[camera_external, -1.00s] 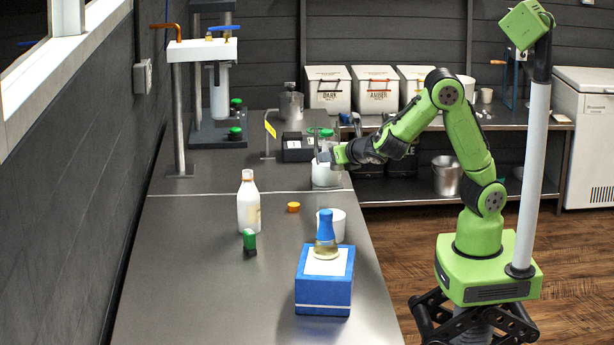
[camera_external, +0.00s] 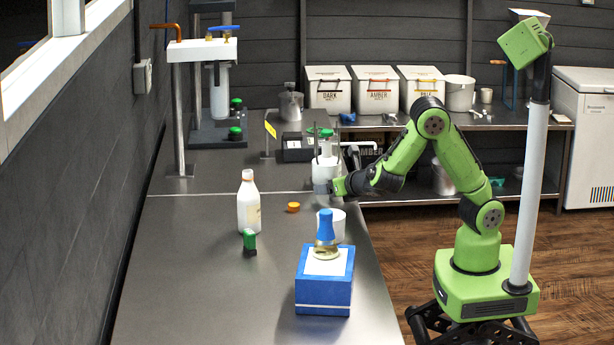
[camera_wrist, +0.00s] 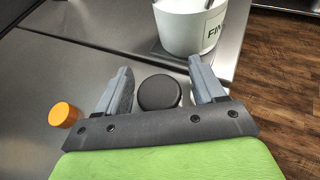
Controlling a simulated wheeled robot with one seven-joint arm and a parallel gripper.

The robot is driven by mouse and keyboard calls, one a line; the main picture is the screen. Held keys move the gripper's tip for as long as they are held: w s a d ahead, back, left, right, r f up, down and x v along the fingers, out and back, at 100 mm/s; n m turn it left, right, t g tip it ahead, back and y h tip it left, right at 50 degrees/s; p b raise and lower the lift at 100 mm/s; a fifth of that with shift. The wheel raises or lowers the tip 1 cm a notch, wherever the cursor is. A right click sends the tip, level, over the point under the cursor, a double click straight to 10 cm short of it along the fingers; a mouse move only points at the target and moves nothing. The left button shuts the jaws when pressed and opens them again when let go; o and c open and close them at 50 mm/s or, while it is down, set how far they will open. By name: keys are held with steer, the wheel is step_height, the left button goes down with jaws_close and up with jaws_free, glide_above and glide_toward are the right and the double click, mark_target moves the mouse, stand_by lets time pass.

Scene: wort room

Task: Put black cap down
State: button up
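The black cap (camera_wrist: 160,92) is a round, dark disc in the wrist view, between the two fingers of my gripper (camera_wrist: 163,88). Narrow gaps show between the cap and each finger, so my gripper looks open around it. Whether the cap rests fully on the steel bench is hard to tell. In the external view my gripper (camera_external: 322,187) is low over the bench, just in front of the white bucket, and the cap is hidden or too small to make out there.
A white labelled bucket (camera_wrist: 190,25) stands just beyond the fingers. An orange cap (camera_wrist: 63,115) lies to the left. A white bottle (camera_external: 248,203), a green-topped item (camera_external: 249,241), a white cup (camera_external: 338,232) and a blue box (camera_external: 324,290) stand nearer. The left front bench is clear.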

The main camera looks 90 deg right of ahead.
steer(key=shift+r, duration=0.25)
steer(key=p+v, duration=0.3)
steer(key=v, duration=0.8)
steer(key=shift+s+a, duration=0.15)
steer(key=shift+a, duration=0.2)
steer(key=shift+s+m, duration=0.35)
steer(key=shift+m, duration=0.25)
steer(key=s+a+r+m+y, duration=0.2)
steer(key=s+a+m+y, duration=0.3)
steer(key=m, duration=0.6)
steer(key=s+a+r+m+g+y, duration=0.1)
steer(key=s+a+r+m+y, duration=0.2)
steer(key=s+a+m+y, duration=0.3)
steer(key=s+m, duration=0.4)
steer(key=m, duration=0.1)
steer(key=shift+s+m+y, duration=0.3)
steer(key=shift+m, duration=0.1)
